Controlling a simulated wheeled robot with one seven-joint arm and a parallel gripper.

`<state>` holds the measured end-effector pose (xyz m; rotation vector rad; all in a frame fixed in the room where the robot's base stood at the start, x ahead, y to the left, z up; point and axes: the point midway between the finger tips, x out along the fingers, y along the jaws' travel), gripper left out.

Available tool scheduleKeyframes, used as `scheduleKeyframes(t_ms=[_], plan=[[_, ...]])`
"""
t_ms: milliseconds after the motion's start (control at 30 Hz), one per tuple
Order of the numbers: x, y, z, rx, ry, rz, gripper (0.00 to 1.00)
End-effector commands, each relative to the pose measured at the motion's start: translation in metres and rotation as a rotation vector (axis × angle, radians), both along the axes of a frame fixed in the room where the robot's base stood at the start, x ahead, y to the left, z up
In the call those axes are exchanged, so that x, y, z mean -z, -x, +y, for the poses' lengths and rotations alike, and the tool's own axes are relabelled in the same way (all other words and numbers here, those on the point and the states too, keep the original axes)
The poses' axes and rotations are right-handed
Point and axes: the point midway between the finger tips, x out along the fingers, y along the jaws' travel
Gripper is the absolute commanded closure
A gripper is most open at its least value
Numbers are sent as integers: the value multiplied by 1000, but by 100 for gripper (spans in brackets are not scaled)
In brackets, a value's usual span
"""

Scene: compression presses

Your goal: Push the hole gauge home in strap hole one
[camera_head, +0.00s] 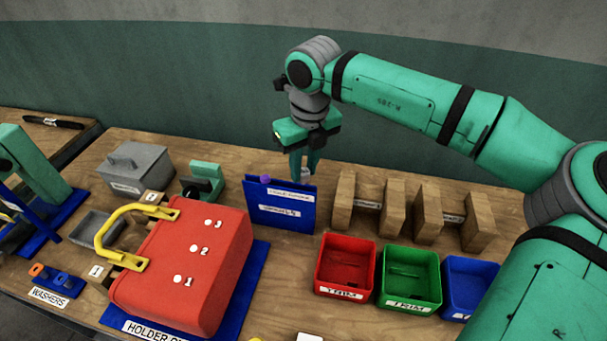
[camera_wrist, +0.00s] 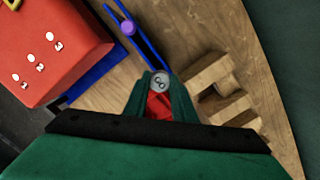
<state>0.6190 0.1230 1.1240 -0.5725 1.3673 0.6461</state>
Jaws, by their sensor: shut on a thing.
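My gripper (camera_head: 305,172) is shut on a small piece that looks like the hole gauge. In the wrist view its round grey end (camera_wrist: 161,80) and a red part show between the fingers; the rest is hidden. The gripper is at the right end of a blue holder (camera_head: 280,213), whose label is hard to read. A purple knob (camera_head: 265,179) stands in the holder's other end. The red block (camera_head: 190,262) lies to the left, apart from my gripper. White spots numbered 1 (camera_head: 178,279), 2 (camera_head: 190,251) and 3 (camera_head: 208,223) mark it.
A yellow handle (camera_head: 106,235) is at the red block's left side. Wooden blocks (camera_head: 343,200) stand right of the holder. Red (camera_head: 345,285), green (camera_head: 409,299) and blue bins are in front of them. A grey box (camera_head: 136,167) is at the back left.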

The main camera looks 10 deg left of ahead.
Motion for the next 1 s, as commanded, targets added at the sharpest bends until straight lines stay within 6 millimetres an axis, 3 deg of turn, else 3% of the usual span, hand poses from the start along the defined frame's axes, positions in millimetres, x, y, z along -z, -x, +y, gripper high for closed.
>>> scheduleKeyframes(t_ms=[233,400,700,1000], plan=[[-53,36,-28,3,3,-3,99],[-69,69,-51,3,2,-2,99],[-86,102,-76,6,1,1,99],[-90,108,-80,5,1,0,99]])
